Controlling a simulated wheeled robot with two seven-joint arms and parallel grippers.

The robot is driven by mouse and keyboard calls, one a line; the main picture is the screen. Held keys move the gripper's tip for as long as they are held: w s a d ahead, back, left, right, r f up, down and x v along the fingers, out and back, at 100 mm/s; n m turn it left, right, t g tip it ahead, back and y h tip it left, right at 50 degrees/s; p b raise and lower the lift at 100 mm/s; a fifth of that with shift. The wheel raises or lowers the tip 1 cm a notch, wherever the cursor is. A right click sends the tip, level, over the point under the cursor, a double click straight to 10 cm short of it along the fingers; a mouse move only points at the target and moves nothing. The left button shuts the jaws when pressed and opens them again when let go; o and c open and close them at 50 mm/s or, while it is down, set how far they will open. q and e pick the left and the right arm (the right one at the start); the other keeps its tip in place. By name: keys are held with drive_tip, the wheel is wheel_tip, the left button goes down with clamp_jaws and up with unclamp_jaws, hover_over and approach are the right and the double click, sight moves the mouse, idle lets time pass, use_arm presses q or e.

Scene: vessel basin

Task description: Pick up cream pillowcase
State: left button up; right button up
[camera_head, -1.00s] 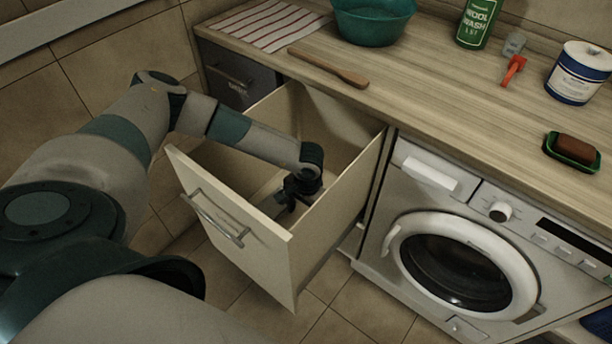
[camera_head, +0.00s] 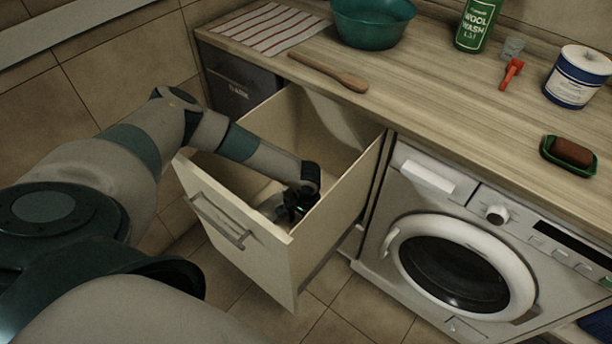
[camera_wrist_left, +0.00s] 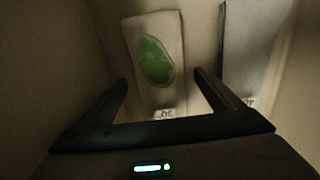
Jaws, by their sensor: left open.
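My left gripper (camera_head: 299,206) reaches down inside the open drawer (camera_head: 232,218). In the left wrist view my left gripper (camera_wrist_left: 160,77) is open, with nothing between its fingers. Beyond the fingertips lies a flat cream-beige cloth (camera_wrist_left: 170,27) with a green oval patch and a small marked tag at its near end. A second, greyer pale cloth (camera_wrist_left: 250,45) lies to its right, also with a tag. The dim light makes it hard to tell which is the cream pillowcase. In the head view only a pale bit of cloth (camera_head: 269,204) shows, partly hidden by my gripper.
The drawer's walls stand close around my left gripper. A washing machine (camera_head: 462,250) is to the right.

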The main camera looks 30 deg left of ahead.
use_arm(q)
drive_tip(key=shift+f, duration=0.4)
drive_tip(key=shift+c, duration=0.2)
drive_tip(key=c, duration=1.3)
drive_tip(key=shift+o, duration=0.2)
drive_tip(key=shift+r, duration=0.1)
wheel_tip(320, 180, up, 10)
drive_tip(key=b, duration=0.1)
